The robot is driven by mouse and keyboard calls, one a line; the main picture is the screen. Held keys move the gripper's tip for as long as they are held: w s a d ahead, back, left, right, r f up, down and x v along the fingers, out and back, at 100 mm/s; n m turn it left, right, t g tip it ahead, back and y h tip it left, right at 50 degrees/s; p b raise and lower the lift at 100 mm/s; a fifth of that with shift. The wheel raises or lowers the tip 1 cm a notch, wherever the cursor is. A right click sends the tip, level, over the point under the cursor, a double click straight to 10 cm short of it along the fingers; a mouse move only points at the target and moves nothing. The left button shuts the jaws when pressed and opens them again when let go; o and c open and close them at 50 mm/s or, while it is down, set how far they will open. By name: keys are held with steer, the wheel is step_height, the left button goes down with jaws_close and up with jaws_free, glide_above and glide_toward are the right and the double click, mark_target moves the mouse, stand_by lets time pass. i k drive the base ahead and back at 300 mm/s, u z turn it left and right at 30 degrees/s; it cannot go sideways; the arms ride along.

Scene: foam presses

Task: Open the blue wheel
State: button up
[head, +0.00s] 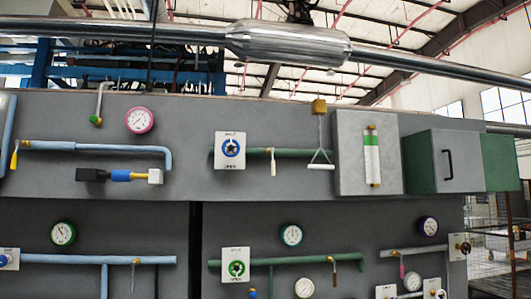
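The plate has small lettering above and below the wheel, too small to read surely. A green pipe (290,153) runs right from the plate. At the lower left edge, another white plate carries a small blue part (4,260), partly cut off by the frame. My gripper is not in view.
A green wheel (236,268) sits on a plate below. A pink-rimmed gauge (139,120) is at left.

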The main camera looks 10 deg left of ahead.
mark_target(231, 147)
steer(key=u, duration=0.05)
steer(key=i, duration=1)
steer(key=u, duration=0.55)
